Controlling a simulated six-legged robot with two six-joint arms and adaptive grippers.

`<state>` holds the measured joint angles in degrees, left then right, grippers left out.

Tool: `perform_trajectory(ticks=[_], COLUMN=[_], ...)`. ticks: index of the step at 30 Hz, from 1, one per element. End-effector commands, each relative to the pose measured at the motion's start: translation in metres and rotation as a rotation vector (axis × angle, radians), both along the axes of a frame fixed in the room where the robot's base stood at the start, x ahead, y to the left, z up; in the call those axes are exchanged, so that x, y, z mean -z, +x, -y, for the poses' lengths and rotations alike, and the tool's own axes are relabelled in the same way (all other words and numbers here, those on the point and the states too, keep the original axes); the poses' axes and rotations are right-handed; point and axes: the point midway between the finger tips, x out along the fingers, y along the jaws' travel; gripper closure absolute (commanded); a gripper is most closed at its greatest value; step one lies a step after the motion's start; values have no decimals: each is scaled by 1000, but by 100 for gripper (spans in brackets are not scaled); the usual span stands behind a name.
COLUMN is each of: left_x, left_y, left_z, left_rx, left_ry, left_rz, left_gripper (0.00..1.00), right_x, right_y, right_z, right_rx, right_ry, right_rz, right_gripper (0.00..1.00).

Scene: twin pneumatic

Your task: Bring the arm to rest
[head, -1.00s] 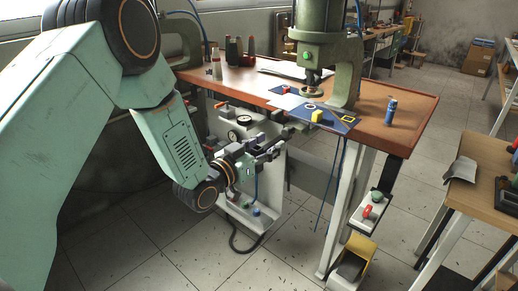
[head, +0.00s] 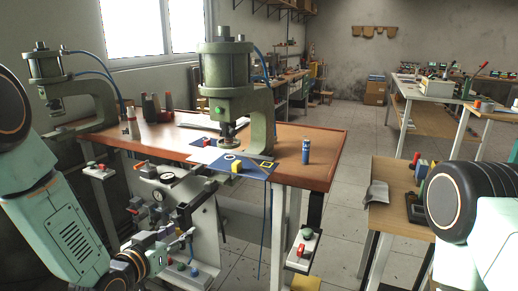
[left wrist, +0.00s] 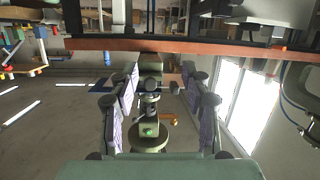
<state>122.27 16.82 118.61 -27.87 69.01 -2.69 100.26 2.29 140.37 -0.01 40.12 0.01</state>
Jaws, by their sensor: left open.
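In the head view my left arm comes in from the left. Its gripper (head: 186,228) is low in front of the workbench (head: 322,178), below the tabletop edge. The left gripper is open. In the left wrist view its two padded fingers (left wrist: 165,90) stand apart at either side, with no object seen held between them. That view looks upside down, and a green machine shows beyond the gap. My right gripper is not in view; only dark and pale green parts of my right arm show at the right edge of the head view.
A green pneumatic press (head: 232,95) stands on the bench, with a second press (head: 65,85) at left. A blue can (head: 305,151) stands near the right end. A gauge unit (head: 172,185) is close to my left gripper. A wooden side table (head: 395,205) stands at right; floor lies between.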

Motion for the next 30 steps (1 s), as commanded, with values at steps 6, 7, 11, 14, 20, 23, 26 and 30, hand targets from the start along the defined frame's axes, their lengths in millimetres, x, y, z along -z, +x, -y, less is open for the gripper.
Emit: perform_trajectory(ticks=[6,7,11,14,20,23,26,30], left_x=[112,124,169,193,216,221,225,226], left_y=[-97,-112,-186,-247,-350,-379,-391,-392], left_z=[1,1,1,0,-2,-1,0,-1], left_rx=[-100,-111,-157,-189,-220,-206,-197,-196], left_ry=[24,29,57,87,156,184,195,195], left_rz=[-472,-530,-777,-956,-1222,-1282,-1306,-1310], left_gripper=[52,52,52,52,52,52,52,52], right_x=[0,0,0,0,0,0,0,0], right_y=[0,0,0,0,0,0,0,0], right_z=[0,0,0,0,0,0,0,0], right_rx=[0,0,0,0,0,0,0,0], right_ry=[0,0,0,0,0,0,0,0], right_rz=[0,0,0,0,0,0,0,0], right_gripper=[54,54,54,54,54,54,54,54])
